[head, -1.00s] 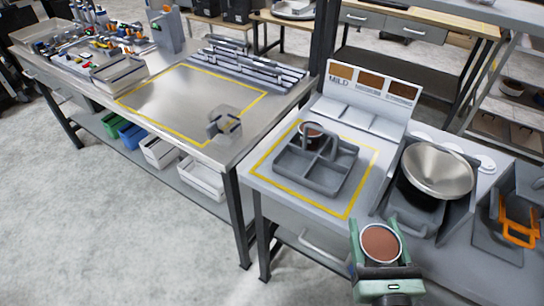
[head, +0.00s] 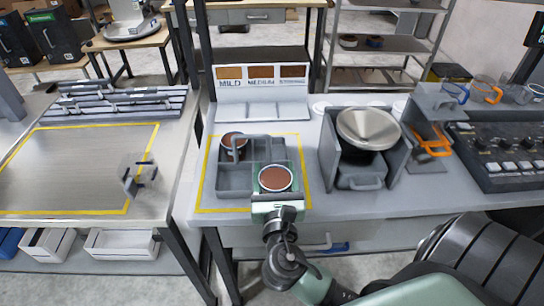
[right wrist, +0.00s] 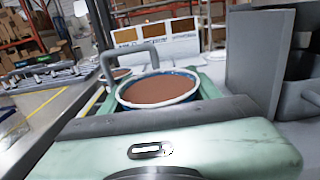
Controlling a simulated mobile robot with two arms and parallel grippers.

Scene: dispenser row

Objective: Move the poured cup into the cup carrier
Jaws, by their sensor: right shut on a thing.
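The poured cup (head: 274,179) is full of brown contents and is held upright in my right gripper (head: 276,196), which is shut on it. It also shows large in the right wrist view (right wrist: 158,90). In the head view it overlaps the front right part of the grey cup carrier (head: 233,182); whether it is above or inside a compartment I cannot tell. Another brown-filled cup (head: 233,141) sits in the carrier's back left compartment. The carrier's handle shows in the right wrist view (right wrist: 128,50). My left gripper is not in view.
A yellow outline (head: 203,192) surrounds the carrier. A metal funnel (head: 367,128) in a grey stand is to the right, with an orange-handled piece (head: 430,143) beyond it. A sign with three brown swatches (head: 261,75) stands behind. A steel table (head: 70,180) is at left.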

